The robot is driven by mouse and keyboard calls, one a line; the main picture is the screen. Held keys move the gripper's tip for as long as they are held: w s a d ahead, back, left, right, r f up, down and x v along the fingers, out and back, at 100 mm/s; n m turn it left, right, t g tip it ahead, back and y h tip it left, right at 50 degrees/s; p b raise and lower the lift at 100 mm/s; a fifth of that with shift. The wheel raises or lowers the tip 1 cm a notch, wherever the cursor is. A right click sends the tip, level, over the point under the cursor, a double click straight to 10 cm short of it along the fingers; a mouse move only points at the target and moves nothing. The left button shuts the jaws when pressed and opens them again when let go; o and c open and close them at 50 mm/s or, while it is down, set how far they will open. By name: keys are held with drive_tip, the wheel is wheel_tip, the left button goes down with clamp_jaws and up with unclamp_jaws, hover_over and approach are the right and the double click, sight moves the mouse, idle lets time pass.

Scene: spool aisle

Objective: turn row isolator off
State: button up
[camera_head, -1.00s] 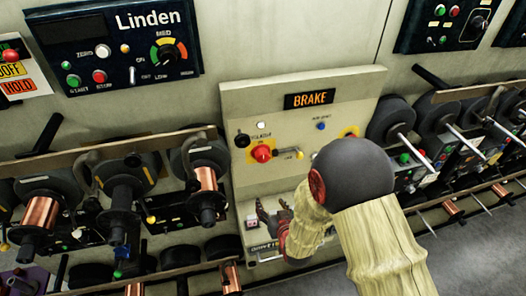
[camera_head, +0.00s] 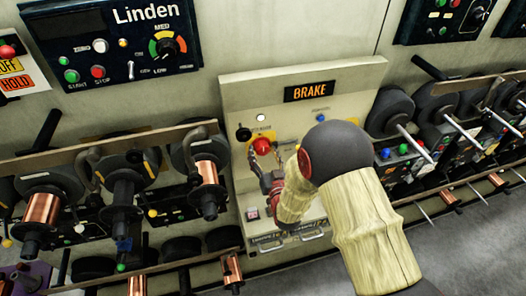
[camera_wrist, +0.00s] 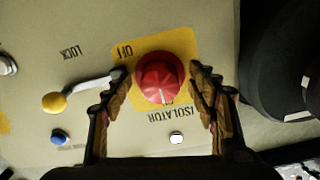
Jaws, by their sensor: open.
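The row isolator is a red rotary knob (camera_wrist: 161,78) on a yellow plate (camera_wrist: 139,44) lettered OFF and ISOLATOR, upside down in the wrist view. The knob also shows in the head view (camera_head: 262,146) on the cream panel under the BRAKE sign (camera_head: 310,91). My gripper (camera_wrist: 160,87) is open, with one finger on each side of the knob. I cannot tell whether either finger touches it. In the head view my gripper (camera_head: 268,165) is just below the knob, and my arm hides the panel's right part.
A lever with a yellow ball end (camera_wrist: 54,103) lies close beside the left finger in the wrist view, near LOCK lettering. A blue button (camera_wrist: 58,138) and a white button (camera_wrist: 177,138) are nearby. Spool racks (camera_head: 120,190) flank the panel.

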drive_tip(key=shift+w, duration=0.25)
drive_tip(key=shift+c, duration=0.4)
drive_tip(key=c, duration=1.1)
